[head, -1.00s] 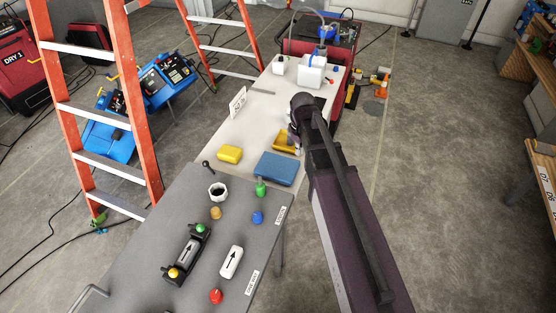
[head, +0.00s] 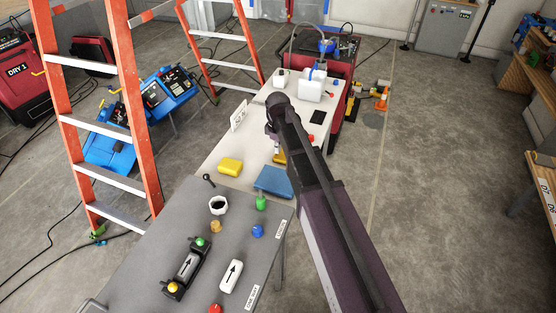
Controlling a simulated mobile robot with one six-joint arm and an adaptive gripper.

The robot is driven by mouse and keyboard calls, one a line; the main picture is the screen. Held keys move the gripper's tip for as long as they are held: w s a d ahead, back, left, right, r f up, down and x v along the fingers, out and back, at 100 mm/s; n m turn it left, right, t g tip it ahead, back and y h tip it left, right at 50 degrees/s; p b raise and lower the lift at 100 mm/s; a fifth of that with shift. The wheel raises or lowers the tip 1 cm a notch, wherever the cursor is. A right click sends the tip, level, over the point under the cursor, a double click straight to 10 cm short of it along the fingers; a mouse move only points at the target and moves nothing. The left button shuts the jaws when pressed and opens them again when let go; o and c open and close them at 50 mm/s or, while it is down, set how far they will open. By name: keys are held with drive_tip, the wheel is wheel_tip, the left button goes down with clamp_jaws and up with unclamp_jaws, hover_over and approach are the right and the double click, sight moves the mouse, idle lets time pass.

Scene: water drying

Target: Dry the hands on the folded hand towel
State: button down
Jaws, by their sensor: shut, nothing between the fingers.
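A folded blue cloth (head: 273,181), which looks like the hand towel, lies flat at the near right end of the white table. A yellow block (head: 230,167), perhaps a sponge, lies to its left. My gripper (head: 274,150) points down at the far side of the blue cloth, shut and empty. It is small and partly hidden by my arm. A yellow-orange item (head: 280,158) shows just beside it, mostly covered by my arm. I cannot tell whether the gripper touches anything.
A white jug (head: 311,88) stands at the far end of the white table. An orange ladder (head: 95,120) stands left.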

sight(278, 177)
drive_tip(key=shift+f+b, duration=6.8)
drive_tip(key=shift+f, duration=0.15)
drive_tip(key=shift+f+b, duration=0.4)
drive_tip(key=shift+b, duration=0.05)
drive_tip(key=shift+f+b, duration=0.3)
drive_tip(key=shift+b, duration=0.05)
drive_tip(key=shift+s+f+b, duration=0.1)
drive_tip(key=shift+s+b, duration=0.2)
drive_tip(key=shift+s, duration=0.05)
drive_tip(key=shift+s+d+f, duration=0.1)
drive_tip(key=shift+s+d, duration=0.05)
drive_tip(key=shift+w+f, duration=0.2)
drive_tip(key=shift+w, duration=0.05)
drive_tip(key=shift+w+r, duration=0.15)
drive_tip(key=shift+r, duration=0.05)
drive_tip(key=shift+r, duration=0.1)
